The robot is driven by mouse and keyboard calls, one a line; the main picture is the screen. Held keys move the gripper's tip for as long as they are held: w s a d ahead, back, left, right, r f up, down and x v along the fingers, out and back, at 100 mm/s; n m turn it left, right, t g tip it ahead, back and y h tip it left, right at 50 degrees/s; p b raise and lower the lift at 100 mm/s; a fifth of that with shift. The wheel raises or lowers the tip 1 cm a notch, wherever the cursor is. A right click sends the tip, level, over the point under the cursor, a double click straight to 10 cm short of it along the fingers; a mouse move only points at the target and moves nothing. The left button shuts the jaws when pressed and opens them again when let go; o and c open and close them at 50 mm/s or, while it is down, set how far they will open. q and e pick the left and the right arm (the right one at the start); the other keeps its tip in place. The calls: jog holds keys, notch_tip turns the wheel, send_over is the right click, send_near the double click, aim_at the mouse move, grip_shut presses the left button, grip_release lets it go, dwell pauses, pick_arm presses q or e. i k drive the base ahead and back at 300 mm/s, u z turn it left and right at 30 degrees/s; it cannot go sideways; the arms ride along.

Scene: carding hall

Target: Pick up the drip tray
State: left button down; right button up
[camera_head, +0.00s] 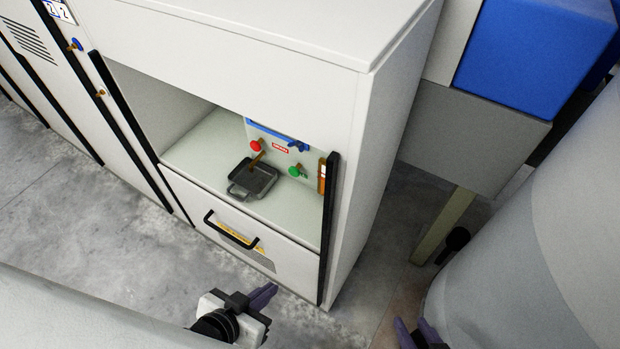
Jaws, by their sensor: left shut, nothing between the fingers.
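The drip tray (240,190) is a small dark grey, square, shallow tray with a loop handle on its near side. It sits on the pale shelf (205,158) inside the open bay of a white cabinet, under a brass spout (256,161). My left gripper (266,295) is low in front of the cabinet, below the drawer and well apart from the tray. Its purple fingers are shut and empty. My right gripper (417,334) shows only partly at the bottom edge, right of the cabinet; its opening cannot be made out.
A back panel in the bay carries a red knob (256,146), a green knob (294,171) and a blue valve handle (298,146). Below the shelf is a drawer with a black handle (230,230). A blue box (535,50) stands at the right. Grey floor lies in front.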

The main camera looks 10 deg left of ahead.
aim_at(254, 183)
jog(key=u, duration=2.95)
jog(key=i, duration=2.3)
jog(key=z, duration=3.05)
